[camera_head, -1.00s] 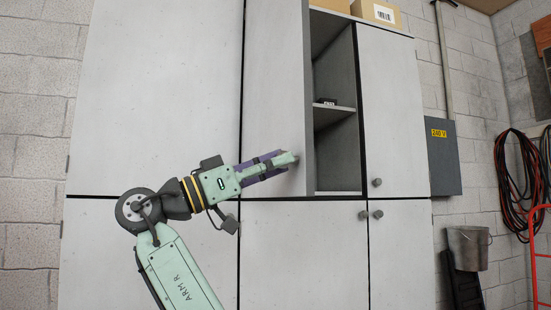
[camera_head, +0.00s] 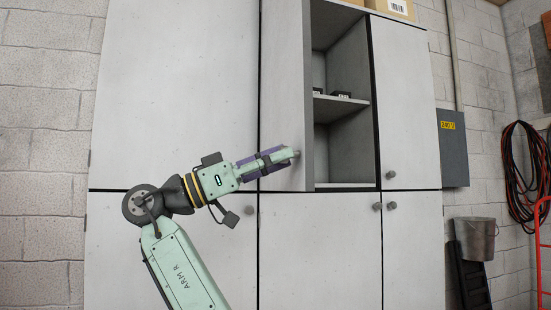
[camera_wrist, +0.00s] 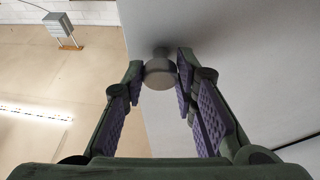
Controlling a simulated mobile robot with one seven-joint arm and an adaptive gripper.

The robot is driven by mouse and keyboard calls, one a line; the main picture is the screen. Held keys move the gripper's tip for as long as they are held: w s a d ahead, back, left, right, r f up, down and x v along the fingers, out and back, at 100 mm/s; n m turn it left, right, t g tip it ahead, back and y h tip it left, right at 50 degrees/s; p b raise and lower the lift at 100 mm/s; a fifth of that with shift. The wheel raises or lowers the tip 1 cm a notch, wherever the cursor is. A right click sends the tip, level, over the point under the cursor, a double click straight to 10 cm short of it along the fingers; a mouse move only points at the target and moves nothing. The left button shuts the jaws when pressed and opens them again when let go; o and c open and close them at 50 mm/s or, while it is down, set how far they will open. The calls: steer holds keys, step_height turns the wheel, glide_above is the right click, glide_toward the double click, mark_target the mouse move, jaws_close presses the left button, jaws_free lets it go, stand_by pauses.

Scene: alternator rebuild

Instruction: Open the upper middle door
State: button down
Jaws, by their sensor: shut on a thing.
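The upper middle door (camera_head: 285,80) is a light grey panel standing partly open, its free edge swung out to the left of the cabinet opening (camera_head: 340,110). Shelves with small dark items show inside. My gripper (camera_head: 294,154) is at the lower part of this door near its free edge. In the wrist view, the round grey knob (camera_wrist: 160,73) sits between the tips of my gripper (camera_wrist: 161,76), whose fingers are shut on it. The door face (camera_wrist: 230,60) fills the right of that view. In the head view the knob is mostly hidden by the fingers.
The upper right door (camera_head: 403,100) is closed, with its knob (camera_head: 391,174) at its lower left. Lower doors (camera_head: 320,250) below are closed. A grey electrical box (camera_head: 453,148), a bucket (camera_head: 475,240) and hanging cables (camera_head: 520,180) are at the right.

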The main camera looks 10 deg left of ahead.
steer(key=shift+r, duration=0.1)
steer(key=c, duration=1.3)
jaws_free()
steer(key=v, duration=1.2)
steer(key=shift+w, duration=0.1)
